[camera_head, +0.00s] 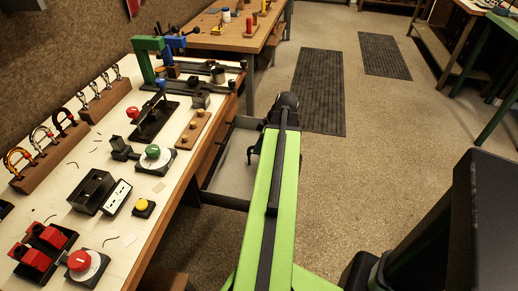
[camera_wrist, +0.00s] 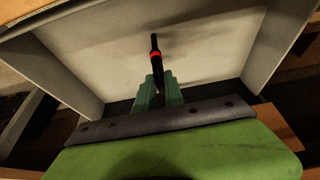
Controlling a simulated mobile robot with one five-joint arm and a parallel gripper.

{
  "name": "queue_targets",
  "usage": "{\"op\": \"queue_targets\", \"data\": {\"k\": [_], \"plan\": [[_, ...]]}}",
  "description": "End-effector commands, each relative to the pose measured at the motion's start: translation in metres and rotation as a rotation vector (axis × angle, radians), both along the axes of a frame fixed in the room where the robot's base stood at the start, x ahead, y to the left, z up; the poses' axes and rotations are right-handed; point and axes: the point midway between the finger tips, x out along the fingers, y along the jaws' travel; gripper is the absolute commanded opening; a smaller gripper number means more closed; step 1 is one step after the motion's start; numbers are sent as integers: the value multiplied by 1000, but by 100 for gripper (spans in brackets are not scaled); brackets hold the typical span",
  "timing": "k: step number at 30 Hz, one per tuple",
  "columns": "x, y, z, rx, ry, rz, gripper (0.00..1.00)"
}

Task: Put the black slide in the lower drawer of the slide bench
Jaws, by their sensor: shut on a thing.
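The black slide (camera_wrist: 154,44), a dark rod shape with a red band, shows in the wrist view. My gripper (camera_wrist: 158,90) is shut on it, and the slide points away from the jaws over the pale floor of an open drawer (camera_wrist: 205,55). In the head view this open grey drawer (camera_head: 236,157) sticks out from the right side of the slide bench (camera_head: 130,190), low down. My arm reaches over the drawer there and hides part of it. The gripper is mostly hidden by the arm in that view. I cannot tell whether the slide touches the drawer floor.
A second bench (camera_head: 235,35) stands behind.

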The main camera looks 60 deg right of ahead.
Motion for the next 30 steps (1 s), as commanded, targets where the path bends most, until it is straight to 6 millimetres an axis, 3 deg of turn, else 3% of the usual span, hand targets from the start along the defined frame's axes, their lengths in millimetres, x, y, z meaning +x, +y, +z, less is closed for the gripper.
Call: {"op": "queue_targets", "data": {"k": [5, 6, 10, 22, 30], "plan": [[0, 0, -5, 0, 0, 0, 0], [0, 0, -3, 0, 0, 0, 19], [0, 0, -2, 0, 0, 1, 35], [1, 0, 3, 0, 0, 1, 35], [-14, -4, 47, 1, 0, 0, 35]]}}
